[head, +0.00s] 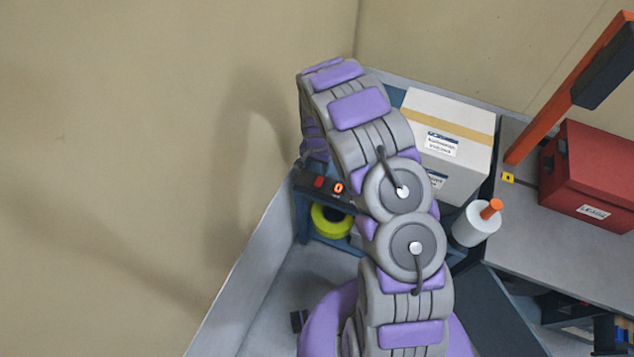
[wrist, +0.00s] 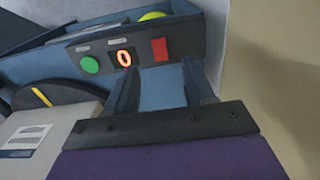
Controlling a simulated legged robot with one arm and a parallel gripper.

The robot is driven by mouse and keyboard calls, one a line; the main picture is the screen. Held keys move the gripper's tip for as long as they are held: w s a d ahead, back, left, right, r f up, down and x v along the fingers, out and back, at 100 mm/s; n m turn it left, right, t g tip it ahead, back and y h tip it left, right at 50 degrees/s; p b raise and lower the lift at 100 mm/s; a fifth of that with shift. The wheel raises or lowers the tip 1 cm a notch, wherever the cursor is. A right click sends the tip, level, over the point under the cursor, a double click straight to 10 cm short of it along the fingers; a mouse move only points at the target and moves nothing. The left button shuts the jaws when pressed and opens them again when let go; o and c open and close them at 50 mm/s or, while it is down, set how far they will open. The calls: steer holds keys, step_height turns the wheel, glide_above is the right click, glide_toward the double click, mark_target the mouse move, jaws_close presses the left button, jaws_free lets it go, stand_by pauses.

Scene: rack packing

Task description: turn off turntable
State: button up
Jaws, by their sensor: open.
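In the wrist view a dark control panel (wrist: 185,45) carries a green round button (wrist: 90,65), a display (wrist: 124,58) reading an orange 0, and a red rectangular button (wrist: 159,49). My gripper (wrist: 160,82) is open and empty, its two fingers pointing at the panel, with the red button beyond the gap. I cannot tell whether either finger touches the panel. A dark disc with a yellow stripe, seemingly the turntable (wrist: 62,92), is at the left, partly hidden by a white box (wrist: 35,135). In the head view the red button (head: 319,182) and display (head: 338,188) show left of my arm.
In the head view a taped carton (head: 455,115) stands behind my arm. A white roll (head: 476,223) with an orange end, a red case (head: 590,175) and an orange post (head: 545,115) are at the right. A yellow-green ring (head: 331,220) lies below the panel. Walls are close at left.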

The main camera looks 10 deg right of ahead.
mark_target(317, 185)
step_height(317, 185, down, 10)
steer(key=shift+d+r+b, duration=0.1)
steer(key=shift+b, duration=0.95)
steer(key=shift+c, duration=0.5)
